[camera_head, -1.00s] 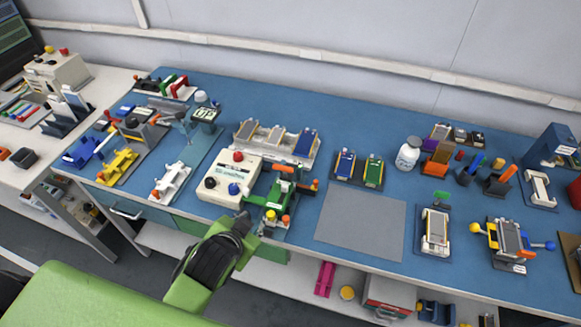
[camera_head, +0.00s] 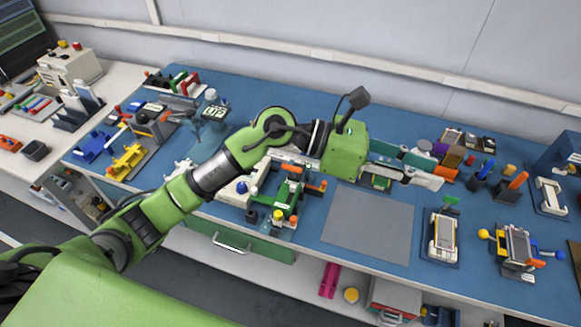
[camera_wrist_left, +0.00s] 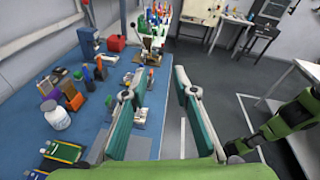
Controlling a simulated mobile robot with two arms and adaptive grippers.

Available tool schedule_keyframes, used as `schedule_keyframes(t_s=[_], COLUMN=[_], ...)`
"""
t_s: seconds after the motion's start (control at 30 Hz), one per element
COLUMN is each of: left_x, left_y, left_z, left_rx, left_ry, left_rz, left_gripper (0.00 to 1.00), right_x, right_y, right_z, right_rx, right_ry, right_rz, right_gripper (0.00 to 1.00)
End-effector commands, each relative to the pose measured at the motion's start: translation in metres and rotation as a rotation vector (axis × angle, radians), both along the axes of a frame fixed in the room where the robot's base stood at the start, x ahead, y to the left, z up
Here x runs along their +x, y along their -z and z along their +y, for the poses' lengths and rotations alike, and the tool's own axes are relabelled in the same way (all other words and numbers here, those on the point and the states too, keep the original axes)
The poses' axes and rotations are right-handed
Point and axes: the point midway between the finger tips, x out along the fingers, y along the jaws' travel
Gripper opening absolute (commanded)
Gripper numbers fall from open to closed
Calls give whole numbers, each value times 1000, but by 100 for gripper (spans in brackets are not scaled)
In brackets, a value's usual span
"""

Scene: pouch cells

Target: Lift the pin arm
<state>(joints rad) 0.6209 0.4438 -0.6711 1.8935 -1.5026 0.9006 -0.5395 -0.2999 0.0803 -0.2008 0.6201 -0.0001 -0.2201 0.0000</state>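I cannot tell for sure which part is the pin arm. A green fixture with orange and yellow knobs (camera_head: 290,197) stands on the blue bench, with my left arm passing close behind it. A fixture with a grey plate and yellow and blue ball knobs (camera_head: 517,247) stands at the right. My left gripper (camera_head: 432,170) is open and empty above the bench, behind the grey mat and apart from both fixtures. Its two spread fingers also show in the left wrist view (camera_wrist_left: 158,82). My right gripper is not in view.
A bare grey mat (camera_head: 368,226) lies mid-bench. A small fixture with a green tab (camera_head: 443,236) stands right of it. Orange and blue items (camera_head: 518,181) stand at the back right. A white bottle (camera_wrist_left: 56,116) shows in the left wrist view. My left arm hides several items.

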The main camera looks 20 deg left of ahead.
Motion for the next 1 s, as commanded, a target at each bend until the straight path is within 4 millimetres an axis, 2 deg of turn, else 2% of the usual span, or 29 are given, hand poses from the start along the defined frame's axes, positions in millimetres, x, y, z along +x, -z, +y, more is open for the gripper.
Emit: schedule_keyframes(t_s=[0.03,0.1,0.17,0.2,0.27,0.3,0.4,0.5,0.6,0.73,1.0], left_x=[8,21,36,47,62,71,86,92,94,95,105], left_y=[24,59,82,93,103,105,102,95,93,103,155], left_z=[12,41,74,101,141,167,221,255,270,271,269], left_rx=[166,405,608,740,918,1024,1233,1356,1409,1415,1410], left_ry=[35,80,108,120,132,133,132,125,124,126,129], left_rz=[-85,-178,-237,-266,-292,-300,-297,-281,-269,-265,-262], left_gripper=[27,27,27,27,27,27,27,27,27,27,27], right_x=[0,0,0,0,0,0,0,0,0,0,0], right_y=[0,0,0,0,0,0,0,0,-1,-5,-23], right_z=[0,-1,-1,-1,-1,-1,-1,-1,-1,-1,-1], right_rx=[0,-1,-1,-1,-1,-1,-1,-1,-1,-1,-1], right_ry=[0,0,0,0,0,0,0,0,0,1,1], right_rz=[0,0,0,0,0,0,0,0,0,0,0], right_gripper=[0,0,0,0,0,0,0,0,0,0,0])
